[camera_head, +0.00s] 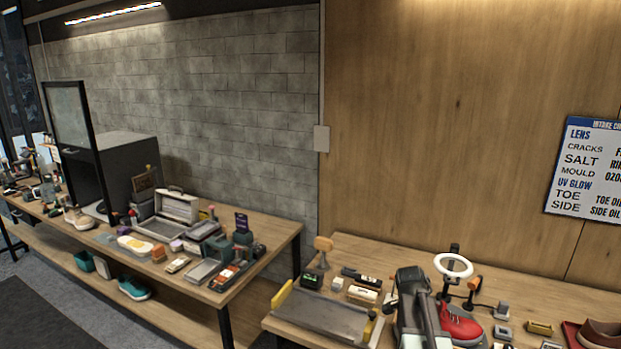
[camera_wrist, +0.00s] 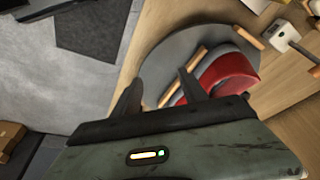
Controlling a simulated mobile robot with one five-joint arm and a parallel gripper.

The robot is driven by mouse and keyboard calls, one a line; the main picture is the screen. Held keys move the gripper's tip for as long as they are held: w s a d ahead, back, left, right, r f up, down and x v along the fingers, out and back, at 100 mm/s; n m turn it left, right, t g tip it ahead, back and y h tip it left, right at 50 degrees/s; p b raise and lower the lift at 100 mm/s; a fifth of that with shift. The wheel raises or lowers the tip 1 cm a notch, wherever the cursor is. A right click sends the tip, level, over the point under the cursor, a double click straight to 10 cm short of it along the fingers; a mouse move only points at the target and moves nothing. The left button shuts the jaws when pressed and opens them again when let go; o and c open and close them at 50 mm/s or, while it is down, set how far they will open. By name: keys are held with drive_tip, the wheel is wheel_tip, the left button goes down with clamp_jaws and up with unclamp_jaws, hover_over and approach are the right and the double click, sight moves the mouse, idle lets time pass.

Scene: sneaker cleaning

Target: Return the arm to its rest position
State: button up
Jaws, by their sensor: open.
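My gripper (camera_wrist: 160,86) shows in the wrist view with its two dark fingers apart and nothing between them. Beyond the fingertips is a red shoe (camera_wrist: 228,72) on a grey round plate (camera_wrist: 160,68); the fingers hide part of both. I cannot tell whether the fingers touch the plate. In the head view my arm (camera_head: 412,300) stands in front of the right table, left of the red shoe (camera_head: 460,326). The gripper's fingers cannot be made out there.
A white ring lamp (camera_head: 453,265) stands behind the red shoe. A grey tray (camera_head: 325,314) with yellow ends lies left of my arm. A brown shoe (camera_head: 600,334) sits at the right. The left table (camera_head: 270,232) is crowded with tools. Grey floor (camera_wrist: 60,82) shows beside the table edge.

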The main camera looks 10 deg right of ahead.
drive_tip(key=s+a+n+y, duration=0.1)
drive_tip(key=s+a+n, duration=0.1)
drive_tip(key=a+n, duration=0.6)
drive_tip(key=s+a+f+n+y, duration=0.1)
drive_tip(key=a+n, duration=0.8)
drive_tip(key=a, duration=1.2)
drive_tip(key=shift+s+n+y, duration=0.3)
drive_tip(key=shift+s+y, duration=0.5)
drive_tip(key=shift+s, duration=0.05)
drive_tip(key=shift+f, duration=0.1)
